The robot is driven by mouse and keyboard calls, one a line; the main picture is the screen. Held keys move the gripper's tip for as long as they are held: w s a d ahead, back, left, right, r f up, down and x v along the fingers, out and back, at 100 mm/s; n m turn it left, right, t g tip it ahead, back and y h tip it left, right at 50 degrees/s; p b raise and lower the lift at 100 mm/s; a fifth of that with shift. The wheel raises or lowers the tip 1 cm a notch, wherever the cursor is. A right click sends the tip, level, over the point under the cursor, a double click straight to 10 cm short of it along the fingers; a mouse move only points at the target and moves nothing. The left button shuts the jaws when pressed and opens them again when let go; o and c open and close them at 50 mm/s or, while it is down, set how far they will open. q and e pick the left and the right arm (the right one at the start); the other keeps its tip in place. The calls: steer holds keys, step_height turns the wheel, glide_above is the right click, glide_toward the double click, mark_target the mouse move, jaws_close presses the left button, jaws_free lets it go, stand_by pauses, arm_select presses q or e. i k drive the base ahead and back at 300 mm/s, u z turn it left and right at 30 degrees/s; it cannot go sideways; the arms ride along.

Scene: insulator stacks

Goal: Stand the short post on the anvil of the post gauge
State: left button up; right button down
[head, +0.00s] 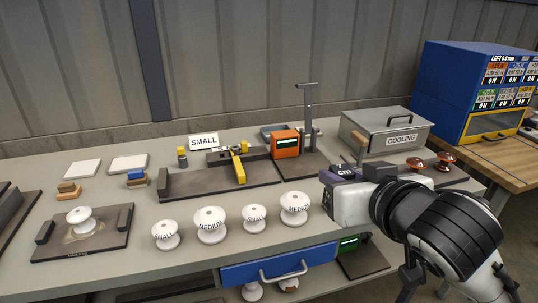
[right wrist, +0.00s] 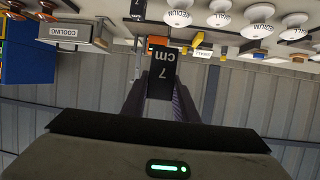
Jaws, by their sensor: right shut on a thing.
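My right gripper (head: 345,178) is over the right part of the bench, in front of the cooling box. It is shut on a dark block marked "7 cm" (right wrist: 161,75), held between its fingers in the right wrist view. I cannot tell whether this block is the short post. A stand with a tall grey column (head: 308,112), which looks like the post gauge, is at the back of the bench beside an orange display box (head: 285,145). Its anvil is not clearly visible. The held block is apart from the stand, to its right and nearer me. My left gripper is not in view.
White insulators marked small and medium (head: 210,225) stand in a row along the front. A grey cooling box (head: 388,133) is at the back right, with brown insulators (head: 446,160) beside it. A yellow-clamped fixture (head: 240,165) and a small sign (head: 204,141) stand behind the row.

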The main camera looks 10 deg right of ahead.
mark_target(317, 164)
steer(key=u, duration=0.25)
steer(key=i, duration=0.9)
steer(key=z, duration=0.2)
